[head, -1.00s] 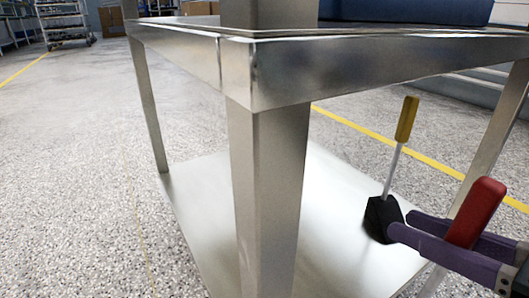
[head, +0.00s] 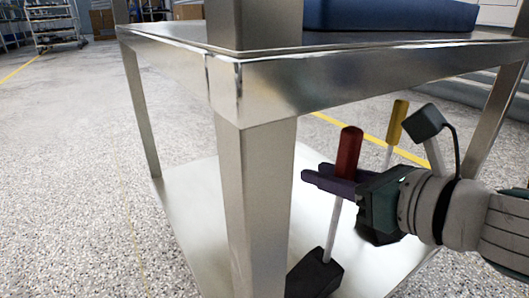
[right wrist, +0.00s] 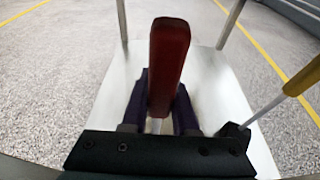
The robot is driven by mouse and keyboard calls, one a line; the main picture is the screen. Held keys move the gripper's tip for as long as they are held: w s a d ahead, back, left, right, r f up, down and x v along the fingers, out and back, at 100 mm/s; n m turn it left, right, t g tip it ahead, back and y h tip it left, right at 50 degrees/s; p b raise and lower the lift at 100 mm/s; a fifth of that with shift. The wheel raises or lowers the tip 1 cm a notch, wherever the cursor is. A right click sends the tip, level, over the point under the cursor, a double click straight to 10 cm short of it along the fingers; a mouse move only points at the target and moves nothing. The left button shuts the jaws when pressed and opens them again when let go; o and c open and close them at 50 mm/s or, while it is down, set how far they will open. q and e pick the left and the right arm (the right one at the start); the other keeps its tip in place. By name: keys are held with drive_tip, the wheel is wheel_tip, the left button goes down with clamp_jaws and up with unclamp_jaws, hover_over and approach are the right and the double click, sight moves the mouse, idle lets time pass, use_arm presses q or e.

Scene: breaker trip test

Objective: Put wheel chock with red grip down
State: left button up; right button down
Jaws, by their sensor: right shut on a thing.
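The wheel chock with the red grip (head: 348,152) has a pale rod and a black wedge (head: 314,278) at its foot. The chock is slightly tilted over the lower shelf (head: 372,270) of the metal table. I cannot tell whether the wedge touches the shelf. In the right wrist view the red grip (right wrist: 168,62) stands between my purple fingers (right wrist: 160,105), and its wedge is hidden. My left gripper is not in view.
A second chock with a yellow grip (head: 397,122) stands behind my right gripper, its lower part hidden in the head view. The front table leg (head: 256,200) is close left of the held chock. The table top's metal edge (head: 380,80) is above.

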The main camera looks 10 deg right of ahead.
drive_tip(key=b+x, duration=0.2)
drive_tip(key=x, duration=0.1)
drive_tip(key=shift+f+b, duration=0.15)
drive_tip(key=shift+b, duration=0.2)
idle(0.3)
